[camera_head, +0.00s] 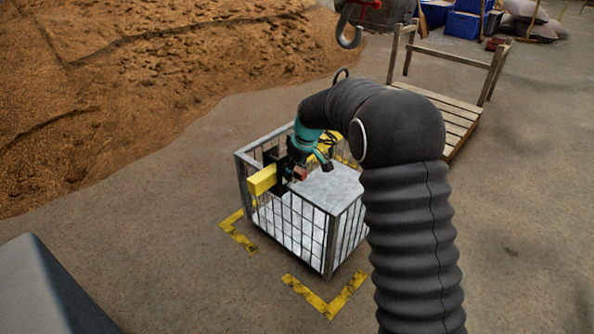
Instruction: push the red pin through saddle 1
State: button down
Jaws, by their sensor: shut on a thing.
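My gripper (292,169), dark with a teal body behind it, reaches down at the far left part of a wire cage. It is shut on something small. A small red piece (300,173), which looks like the red pin, shows right at the fingers; most of it is hidden. A yellow block (262,180) sticks out at the cage's left side, next to dark plates (271,157) by the gripper. I cannot tell which of these parts is saddle 1, or whether the pin is inside it.
The grey wire cage (329,245) stands on concrete inside yellow floor marks (327,306). A grey sheet lid (330,188) covers its right part. A wooden pallet frame (450,118) stands behind right. A grain heap (150,80) fills the left.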

jog(key=shift+w+a+p, duration=0.3)
jog(key=shift+w+a, duration=0.1)
jog(key=shift+a, duration=0.15)
jog(key=shift+w+a, duration=0.25)
jog(key=shift+a, duration=0.1)
dwell(0.4)
jog(key=c, duration=0.7)
grip_release()
jog(key=shift+a, duration=0.15)
